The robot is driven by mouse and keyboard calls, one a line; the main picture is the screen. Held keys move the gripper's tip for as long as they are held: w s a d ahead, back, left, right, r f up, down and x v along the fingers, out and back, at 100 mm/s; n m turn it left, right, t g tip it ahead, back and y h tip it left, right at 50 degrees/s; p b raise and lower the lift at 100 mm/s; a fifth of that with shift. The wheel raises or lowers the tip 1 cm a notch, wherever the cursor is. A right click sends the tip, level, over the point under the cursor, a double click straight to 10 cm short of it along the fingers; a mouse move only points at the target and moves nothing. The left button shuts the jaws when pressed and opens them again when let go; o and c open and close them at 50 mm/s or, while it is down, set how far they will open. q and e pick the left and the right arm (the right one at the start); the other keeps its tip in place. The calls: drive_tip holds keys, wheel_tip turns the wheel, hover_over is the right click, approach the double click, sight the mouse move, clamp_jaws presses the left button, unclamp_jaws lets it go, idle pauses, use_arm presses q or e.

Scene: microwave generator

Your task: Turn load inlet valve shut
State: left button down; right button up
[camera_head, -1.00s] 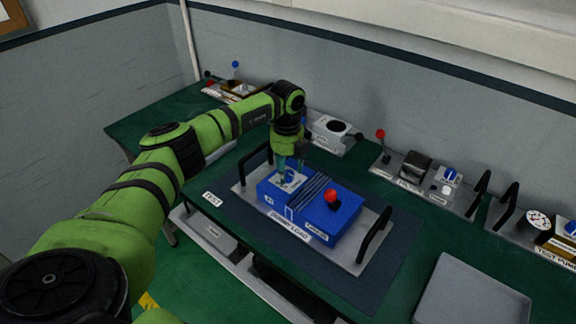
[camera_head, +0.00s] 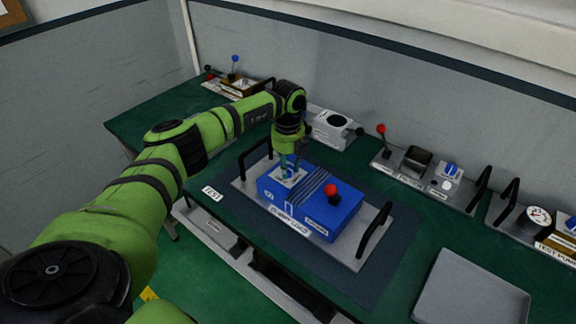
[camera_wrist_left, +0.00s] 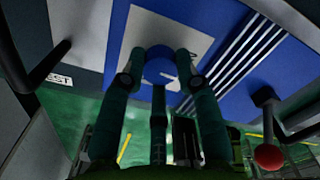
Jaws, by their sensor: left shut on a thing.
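The load inlet valve is a round blue knob (camera_wrist_left: 160,63) with a white mark, on a white plate (camera_wrist_left: 147,28). The plate sits on the left part of the blue dummy load box (camera_head: 322,213). My left gripper (camera_head: 289,172) points down over that plate and is shut on the knob. In the left wrist view its fingertips (camera_wrist_left: 161,80) stand on either side of the knob. In the head view the fingers mostly hide the knob. My right gripper is not in view.
A red-topped lever (camera_head: 331,190) stands on the same box, right of my gripper. Black handles (camera_head: 375,230) rise at both ends of the grey base plate. Other equipment (camera_head: 420,172) lines the wall. A grey tray (camera_head: 470,290) lies at the front right.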

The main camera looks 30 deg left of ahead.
use_arm(q)
drive_tip(key=m+b, duration=0.2)
drive_tip(key=m, duration=0.1)
drive_tip(key=shift+f+m, duration=0.2)
drive_tip(key=shift+m, duration=0.1)
drive_tip(key=m+b, duration=0.3)
drive_tip(key=m, duration=0.1)
drive_tip(key=shift+m, duration=0.3)
drive_tip(key=m+b, duration=0.1)
drive_tip(key=m, duration=0.3)
drive_tip(key=shift+m+b, duration=0.3)
drive_tip(key=shift+b, duration=0.1)
drive_tip(key=m+b, duration=0.1)
drive_tip(key=m, duration=0.3)
drive_tip(key=shift+r+m, duration=0.1)
drive_tip(key=shift+m, duration=0.2)
drive_tip(key=shift+d, duration=0.1)
drive_tip(key=c, duration=0.9)
unclamp_jaws()
drive_tip(key=shift+r, duration=0.1)
